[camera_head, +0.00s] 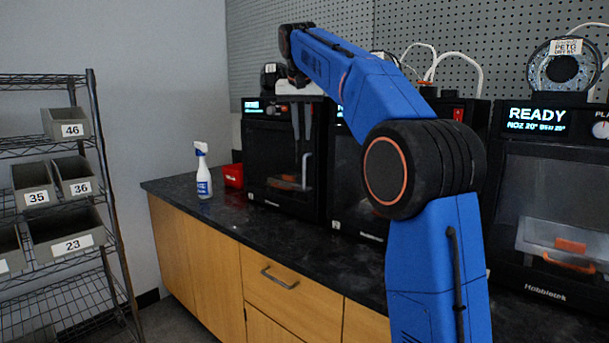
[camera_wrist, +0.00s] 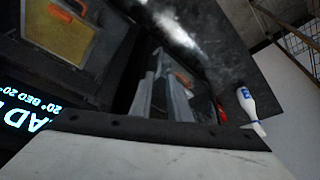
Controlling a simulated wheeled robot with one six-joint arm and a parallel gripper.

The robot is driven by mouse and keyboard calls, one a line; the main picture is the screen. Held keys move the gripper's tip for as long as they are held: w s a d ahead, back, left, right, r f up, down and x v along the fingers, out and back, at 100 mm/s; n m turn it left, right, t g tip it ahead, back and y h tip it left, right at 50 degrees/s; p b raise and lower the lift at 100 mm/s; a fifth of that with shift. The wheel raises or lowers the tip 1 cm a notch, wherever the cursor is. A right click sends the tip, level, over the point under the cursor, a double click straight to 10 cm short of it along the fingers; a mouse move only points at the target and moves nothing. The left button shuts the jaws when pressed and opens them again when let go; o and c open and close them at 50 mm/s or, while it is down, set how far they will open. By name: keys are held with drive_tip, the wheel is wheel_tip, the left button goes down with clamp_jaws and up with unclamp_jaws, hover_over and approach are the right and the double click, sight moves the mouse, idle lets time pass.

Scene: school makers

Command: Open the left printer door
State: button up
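The left printer (camera_head: 258,162) is a black box with a dark front door and a small lit display, at the far end of the counter. Its door looks shut, though my gripper covers part of it. My gripper (camera_head: 304,180) points down in front of the right part of this printer, its two grey fingers a little apart with nothing visible between them. An orange piece with a pale bar shows by the fingertips; I cannot tell whether they touch it. In the wrist view, the grey fingers (camera_wrist: 161,58) reach toward the dark printer front.
A middle printer (camera_head: 348,180) and a right printer (camera_head: 560,190) stand along the dark counter (camera_head: 290,238). A white spray bottle (camera_head: 203,172) and a red bin (camera_head: 233,175) stand left of the left printer. A wire shelf (camera_head: 95,160) with grey numbered bins is at the left.

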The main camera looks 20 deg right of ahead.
sight(304, 171)
drive_tip(key=x, duration=1.6)
drive_tip(key=shift+w+d+f, duration=0.1)
drive_tip(key=shift+w+f, duration=0.05)
drive_tip(key=shift+f, duration=0.15)
clamp_jaws()
idle(0.8)
